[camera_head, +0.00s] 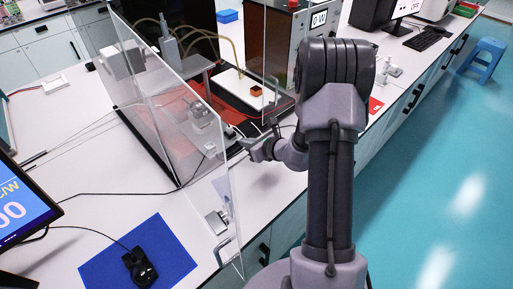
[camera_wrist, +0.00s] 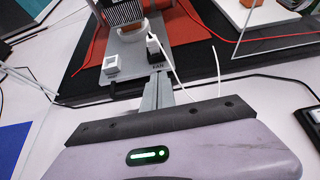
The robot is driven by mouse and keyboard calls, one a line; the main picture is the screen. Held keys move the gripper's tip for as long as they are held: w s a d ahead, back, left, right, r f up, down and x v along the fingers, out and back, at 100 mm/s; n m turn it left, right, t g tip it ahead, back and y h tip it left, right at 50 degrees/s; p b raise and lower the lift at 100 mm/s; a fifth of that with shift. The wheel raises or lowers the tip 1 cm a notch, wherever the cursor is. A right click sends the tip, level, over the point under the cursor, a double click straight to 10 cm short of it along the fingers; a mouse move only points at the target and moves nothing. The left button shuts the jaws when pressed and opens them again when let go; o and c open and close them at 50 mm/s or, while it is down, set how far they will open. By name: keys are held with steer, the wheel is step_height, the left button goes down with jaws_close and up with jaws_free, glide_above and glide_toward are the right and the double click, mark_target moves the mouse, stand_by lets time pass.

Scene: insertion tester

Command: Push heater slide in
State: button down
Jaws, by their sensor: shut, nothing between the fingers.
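The heater slide looks to be the grey plate (camera_wrist: 130,52) in the wrist view, with a black finned block (camera_wrist: 124,12) at its far end. Its near edge carries a white square fitting (camera_wrist: 112,65), a black-and-white switch or plug (camera_wrist: 153,44) and a "FAN" label. My gripper (camera_wrist: 158,78) is shut and empty, its fingertips at the near edge by the label; I cannot tell if they touch. In the head view my gripper (camera_head: 254,150) is beside the clear enclosure's open front, and the slide is mostly hidden behind the panel and my arm.
A clear door panel (camera_head: 222,190) stands swung open left of my gripper. Inside are a red mat (camera_head: 222,100) and a white plate (camera_head: 240,88) with an orange block. Thin cables cross near the fingers. A mouse (camera_head: 139,266) lies on a blue pad (camera_head: 180,262); bench between is mostly clear.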

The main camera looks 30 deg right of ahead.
mark_target(233, 135)
steer(key=shift+w+a+b, duration=0.2)
steer(key=shift+w, duration=0.8)
steer(key=shift+w+a+b, duration=0.15)
steer(key=shift+w+a, duration=0.05)
steer(key=shift+w, duration=0.8)
steer(key=w, duration=0.4)
steer(key=w+a, duration=0.1)
steer(key=w, duration=0.3)
steer(key=w+a+p, duration=0.1)
steer(key=w, duration=0.3)
steer(key=shift+w+a, duration=0.2)
steer(key=shift+w, duration=0.3)
steer(key=shift+r, duration=0.15)
